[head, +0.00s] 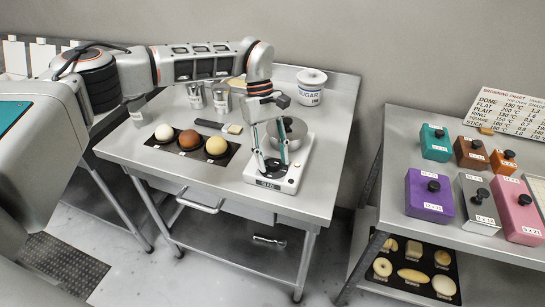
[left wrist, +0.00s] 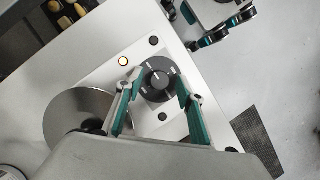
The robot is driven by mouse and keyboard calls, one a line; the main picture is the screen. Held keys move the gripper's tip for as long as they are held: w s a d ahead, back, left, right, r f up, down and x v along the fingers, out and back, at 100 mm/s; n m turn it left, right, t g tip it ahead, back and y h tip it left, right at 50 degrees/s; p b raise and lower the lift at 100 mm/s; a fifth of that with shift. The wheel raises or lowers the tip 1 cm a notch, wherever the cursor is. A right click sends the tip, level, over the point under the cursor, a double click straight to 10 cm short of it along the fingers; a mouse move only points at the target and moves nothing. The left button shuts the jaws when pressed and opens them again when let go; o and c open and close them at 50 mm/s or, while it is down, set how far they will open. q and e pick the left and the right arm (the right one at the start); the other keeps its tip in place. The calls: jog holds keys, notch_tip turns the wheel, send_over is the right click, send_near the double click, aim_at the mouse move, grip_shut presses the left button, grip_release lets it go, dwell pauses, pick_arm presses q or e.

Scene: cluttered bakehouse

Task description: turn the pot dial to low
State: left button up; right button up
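The glaze pot is a steel pot (head: 289,132) on a white base (head: 297,176) at the table's front right. The black pot dial (left wrist: 158,79) sits on the base's white top; its printed marks are too small to read. My left gripper (head: 272,167) points down over the base. In the left wrist view its teal fingers (left wrist: 157,108) stand apart on either side of the dial, with gaps showing. My right gripper (left wrist: 208,20) shows partly at the top of the left wrist view, its fingers apart and empty.
A black tray with several dough balls (head: 168,155), a brush (head: 218,126), metal cups (head: 220,98) and a sugar jar (head: 310,88) share the table (head: 325,150). A second table with coloured boxes (head: 429,195) stands right, across a floor gap.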

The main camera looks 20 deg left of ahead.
pick_arm(q)
jog(key=v, duration=1.2)
jog(key=shift+s+d, duration=0.1)
